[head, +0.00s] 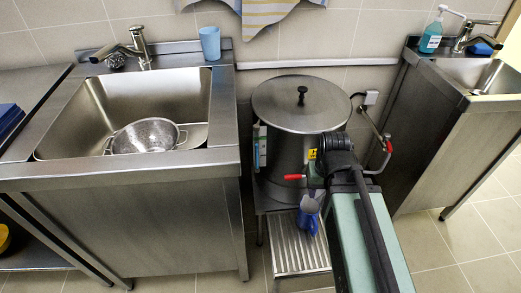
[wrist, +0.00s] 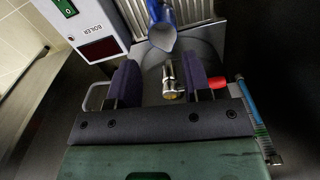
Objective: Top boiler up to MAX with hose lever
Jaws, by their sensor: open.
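The steel boiler (head: 285,145) stands between two sink units with its lid (head: 301,103) on. A pipe with a red lever (head: 388,145) runs down the wall at its right. Another red lever (head: 295,177) is low on the boiler's front. My gripper (wrist: 159,64) is open before the boiler; a metal tap fitting (wrist: 171,80) shows between its fingers, contact unclear. A red handle (wrist: 218,82) shows just right of the right finger. A narrow gauge with a blue strip (wrist: 254,112) is at the right; its marks are unreadable. My wrist hides part of the boiler in the head view.
A blue jug (head: 308,213) stands on a slatted stand (head: 299,250) before the boiler. The boiler's control box (wrist: 84,28) is at upper left in the wrist view. A colander (head: 146,136) sits in the left sink; the right sink unit (head: 440,140) flanks the pipe.

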